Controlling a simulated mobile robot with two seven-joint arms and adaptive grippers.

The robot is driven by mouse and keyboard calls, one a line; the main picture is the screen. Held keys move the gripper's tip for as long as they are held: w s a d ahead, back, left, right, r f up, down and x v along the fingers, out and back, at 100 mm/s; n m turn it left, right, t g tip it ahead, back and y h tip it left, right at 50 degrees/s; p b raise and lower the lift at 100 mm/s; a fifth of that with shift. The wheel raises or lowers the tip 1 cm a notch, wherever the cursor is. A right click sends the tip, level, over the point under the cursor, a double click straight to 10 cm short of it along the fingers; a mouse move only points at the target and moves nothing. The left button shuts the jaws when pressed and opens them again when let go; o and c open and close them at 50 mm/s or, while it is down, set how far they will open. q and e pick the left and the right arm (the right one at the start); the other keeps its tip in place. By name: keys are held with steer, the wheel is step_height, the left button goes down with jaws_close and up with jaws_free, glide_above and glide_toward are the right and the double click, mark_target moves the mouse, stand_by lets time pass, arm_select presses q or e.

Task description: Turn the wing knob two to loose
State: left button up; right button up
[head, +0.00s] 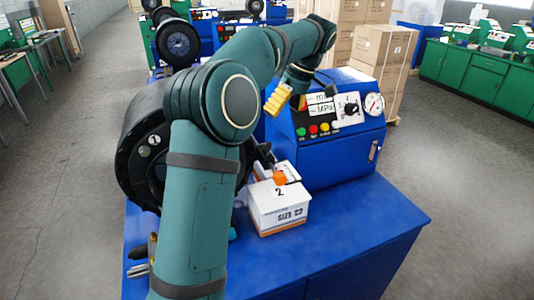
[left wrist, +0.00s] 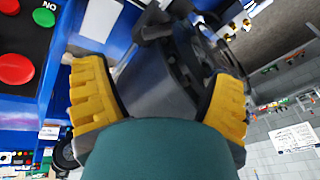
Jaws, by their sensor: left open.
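My left gripper (head: 279,97) hangs in front of the upper left of the blue machine's panel, its yellow fingers pointing down and left. In the left wrist view the two yellow fingers (left wrist: 158,100) stand wide apart, open. A dark grey part (left wrist: 155,75) shows between them; I cannot tell if they touch it. I cannot make out wing knob two for certain; my left arm hides part of the area. My right gripper is not in view.
The blue machine (head: 332,160) carries coloured buttons, a black dial (head: 351,109) and a round gauge (head: 373,104). A white box (head: 278,212) sits on the blue bench (head: 375,225). A black wheel (head: 140,160) tagged "1" stands left of my arm. The bench's right front is clear.

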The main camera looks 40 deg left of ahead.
mark_target(267, 145)
arm_select(q)
steer(key=a+f+n+b, duration=0.1)
steer(key=f, duration=0.3)
steer(key=s+a+f+n+b, duration=0.1)
steer(key=f, duration=0.2)
steer(key=s+a+f+n+y+b, duration=0.1)
steer(key=a+f, duration=0.1)
steer(key=f, duration=0.2)
steer(key=shift+f+n+t, duration=0.3)
steer(key=shift+f+t, duration=0.05)
steer(key=shift+t, duration=0.05)
steer(key=c, duration=1.2)
